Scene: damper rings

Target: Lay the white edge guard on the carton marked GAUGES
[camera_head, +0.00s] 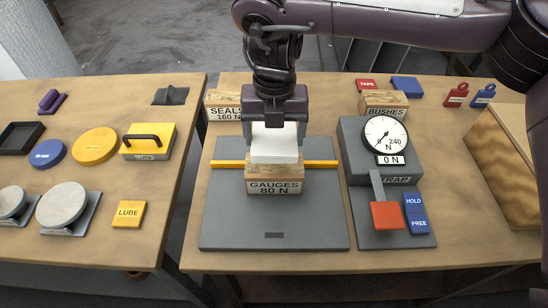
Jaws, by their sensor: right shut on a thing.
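The carton marked GAUGES 80 N (274,186) stands on a dark grey plate (230,215) in the middle of the right table. The white edge guard (275,156) is at the top of this carton, covering much of its upper side. My right gripper (275,124) points straight down over the carton and is shut on the white guard. I cannot tell whether the guard rests on the carton or hangs just above it. My left gripper is not in view.
A yellow strap (321,164) shows on both sides of the carton. To the right stand a dial unit (386,138) reading near 0 N, a red-ended lever (386,215) and a HOLD/FREE switch (416,212). Cartons SEALS (226,114) and BUSHES (385,112) stand behind.

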